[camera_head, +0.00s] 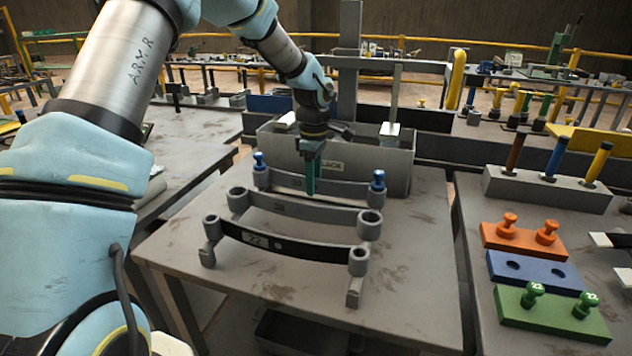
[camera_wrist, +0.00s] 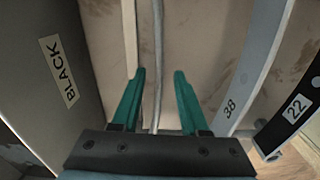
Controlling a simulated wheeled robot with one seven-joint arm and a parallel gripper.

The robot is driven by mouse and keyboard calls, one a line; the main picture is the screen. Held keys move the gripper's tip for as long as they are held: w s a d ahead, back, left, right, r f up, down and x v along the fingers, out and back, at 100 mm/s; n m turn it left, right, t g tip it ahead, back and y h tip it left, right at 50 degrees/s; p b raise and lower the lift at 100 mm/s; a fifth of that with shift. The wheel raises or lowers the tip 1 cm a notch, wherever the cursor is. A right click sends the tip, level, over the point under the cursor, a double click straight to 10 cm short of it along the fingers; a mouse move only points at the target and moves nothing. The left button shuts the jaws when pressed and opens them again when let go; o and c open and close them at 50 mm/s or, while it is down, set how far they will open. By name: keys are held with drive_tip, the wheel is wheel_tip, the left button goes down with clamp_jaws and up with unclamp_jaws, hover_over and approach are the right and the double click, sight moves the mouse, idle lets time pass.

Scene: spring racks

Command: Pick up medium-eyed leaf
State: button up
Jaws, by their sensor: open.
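Three curved leaves lie one behind another on the grey table. My gripper (camera_head: 311,188) is open, pointing down at the back leaf's middle. In the wrist view its teal fingers (camera_wrist: 158,74) stand either side of a thin edge-on strip (camera_wrist: 158,40). Contact cannot be told.
A grey bin (camera_head: 385,160) labelled BLACK stands close behind the back leaf. On the right table are a block with coloured pegs (camera_head: 545,190) and orange (camera_head: 522,240), blue (camera_head: 535,272) and green (camera_head: 550,315) blocks. The table front is clear.

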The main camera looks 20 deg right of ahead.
clamp_jaws()
idle(0.3)
idle(1.1)
drive_tip(key=shift+r, duration=0.1)
